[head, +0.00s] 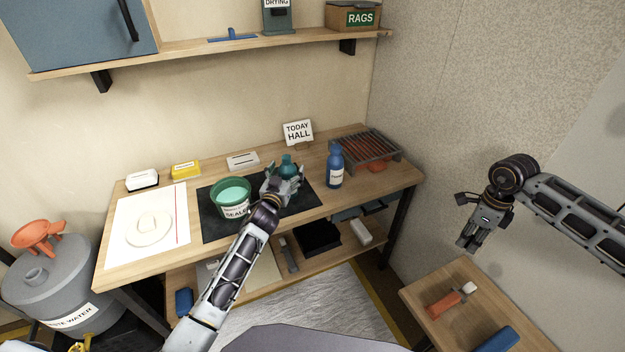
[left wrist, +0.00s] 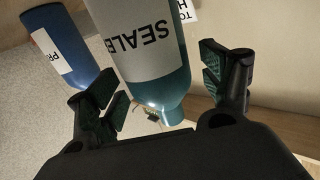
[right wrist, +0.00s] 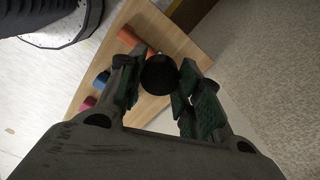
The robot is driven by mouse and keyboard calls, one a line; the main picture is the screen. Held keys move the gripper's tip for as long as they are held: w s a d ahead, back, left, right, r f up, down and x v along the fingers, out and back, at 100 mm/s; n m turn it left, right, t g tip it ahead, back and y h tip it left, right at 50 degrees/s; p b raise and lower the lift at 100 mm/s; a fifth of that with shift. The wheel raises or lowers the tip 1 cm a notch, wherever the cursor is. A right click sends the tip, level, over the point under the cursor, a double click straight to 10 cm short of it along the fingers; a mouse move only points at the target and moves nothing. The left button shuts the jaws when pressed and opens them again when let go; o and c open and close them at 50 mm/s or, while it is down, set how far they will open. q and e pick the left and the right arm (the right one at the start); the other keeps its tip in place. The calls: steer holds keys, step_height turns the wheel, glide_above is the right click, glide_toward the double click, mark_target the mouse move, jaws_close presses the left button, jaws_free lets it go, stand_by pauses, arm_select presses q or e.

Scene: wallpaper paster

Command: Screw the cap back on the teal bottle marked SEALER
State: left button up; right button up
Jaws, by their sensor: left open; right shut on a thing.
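The teal bottle marked SEALER (head: 287,162) stands upright on the dark mat (head: 215,228) on the workbench. In the left wrist view the bottle (left wrist: 150,45) appears upside down, with its label facing me. My left gripper (head: 283,182) is open, its fingers (left wrist: 160,88) on either side of the bottle. The bottle's top is partly hidden in the head view. My right gripper (head: 466,222) is held out above the small table at the right, away from the bench. It is shut on a round black thing, seemingly the cap (right wrist: 159,74).
A green tub (head: 232,192) stands left of the bottle and a blue bottle (head: 335,168) right of it. A wire rack (head: 372,148) is at the bench's right end. The small table (head: 425,320) holds an orange-handled tool (head: 446,303). Open air separates the arms.

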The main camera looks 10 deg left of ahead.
mark_target(286, 156)
arm_select(q)
steer(key=shift+w, duration=0.45)
steer(key=c, duration=1.2)
steer(key=shift+r, duration=0.2)
